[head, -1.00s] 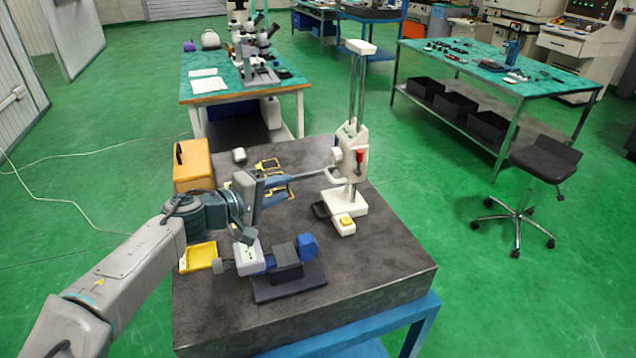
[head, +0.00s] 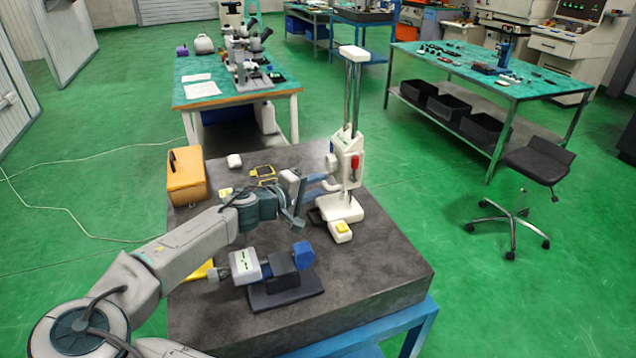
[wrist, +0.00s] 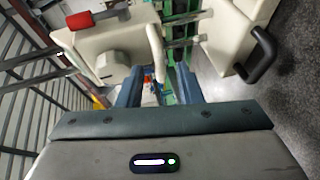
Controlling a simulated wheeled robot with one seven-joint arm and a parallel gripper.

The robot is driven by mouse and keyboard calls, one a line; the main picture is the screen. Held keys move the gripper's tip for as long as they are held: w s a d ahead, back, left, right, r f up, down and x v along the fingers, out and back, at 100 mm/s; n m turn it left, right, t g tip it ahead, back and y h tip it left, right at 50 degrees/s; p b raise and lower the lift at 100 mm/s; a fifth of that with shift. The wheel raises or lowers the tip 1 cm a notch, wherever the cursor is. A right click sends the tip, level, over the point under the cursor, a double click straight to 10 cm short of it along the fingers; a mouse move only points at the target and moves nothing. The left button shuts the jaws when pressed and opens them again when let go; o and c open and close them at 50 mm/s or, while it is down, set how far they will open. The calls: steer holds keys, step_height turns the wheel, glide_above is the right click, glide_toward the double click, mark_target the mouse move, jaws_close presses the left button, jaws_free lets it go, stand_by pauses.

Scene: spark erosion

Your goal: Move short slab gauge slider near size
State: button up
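The gauge (head: 340,210) is a white stand with two upright metal columns on the dark stone slab (head: 385,265). Its white slider (head: 348,163) sits low on the columns, above the base, with a red lever on it. My gripper (head: 326,184) is just left of the slider, pointing at it. In the wrist view, the slider (wrist: 95,48) shows a round knob and a curved pale handle (wrist: 156,55). My blue fingers (wrist: 157,82) are apart, and the handle's near end appears between them. I cannot tell whether they touch it.
A blue-and-white instrument (head: 245,266) on a dark stand is in front of my arm. An orange case (head: 187,175), a small white block (head: 234,160) and a yellow frame (head: 263,173) are farther back. The slab's right front is clear.

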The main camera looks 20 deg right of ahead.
steer(key=shift+w+d+f, duration=0.15)
steer(key=shift+w+d, duration=0.1)
steer(key=shift+d, duration=0.3)
jaws_close()
steer(key=shift+r, duration=0.2)
jaws_free()
steer(key=shift+a, duration=0.1)
